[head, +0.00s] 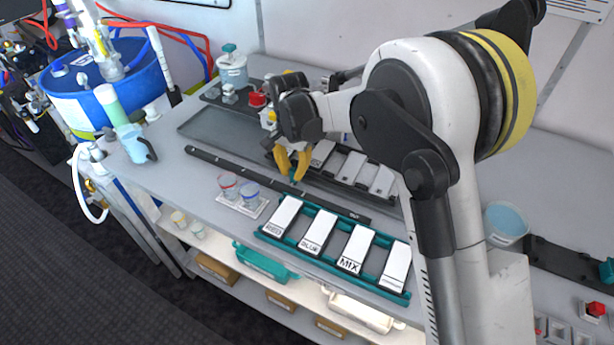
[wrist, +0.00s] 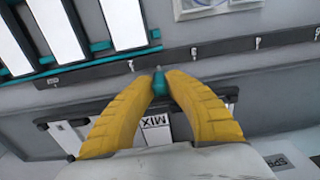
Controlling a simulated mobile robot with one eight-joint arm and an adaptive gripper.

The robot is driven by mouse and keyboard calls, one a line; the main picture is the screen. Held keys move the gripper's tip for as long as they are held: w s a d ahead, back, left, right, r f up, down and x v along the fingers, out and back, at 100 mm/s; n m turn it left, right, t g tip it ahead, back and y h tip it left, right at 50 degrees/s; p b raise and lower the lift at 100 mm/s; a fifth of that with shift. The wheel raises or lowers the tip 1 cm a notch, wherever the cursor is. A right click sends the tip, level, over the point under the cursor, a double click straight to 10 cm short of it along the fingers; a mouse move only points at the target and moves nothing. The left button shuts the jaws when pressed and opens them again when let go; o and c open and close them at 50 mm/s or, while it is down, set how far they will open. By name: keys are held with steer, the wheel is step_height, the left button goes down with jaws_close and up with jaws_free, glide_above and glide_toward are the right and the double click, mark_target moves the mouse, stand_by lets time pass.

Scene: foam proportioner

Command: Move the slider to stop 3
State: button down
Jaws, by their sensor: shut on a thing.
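The slider is a small teal knob (wrist: 159,84) on a long dark rail (wrist: 215,60) in the wrist view. In the head view the rail (head: 232,168) runs slantwise across the grey bench, and a bit of the teal slider (head: 293,182) shows under the fingers. My gripper (head: 291,163) has yellow fingers closed on the slider from both sides; its fingertips (wrist: 160,75) also show in the wrist view. Small pale marks lie along the rail. I cannot read which one is stop 3, and the fingers hide the rail right at the slider.
A teal rack (head: 262,234) with several white labelled flaps stands in front of the rail. Two small cups on a white plate (head: 236,204) stand left of it. A second row of white flaps (head: 352,168) and a grey tray (head: 200,124) lie behind the rail.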

steer(key=shift+w+a, duration=0.15)
steer(key=shift+a, duration=0.25)
steer(key=c, duration=1.4)
jaws_free()
step_height(320, 180, up, 12)
steer(key=shift+f, duration=0.1)
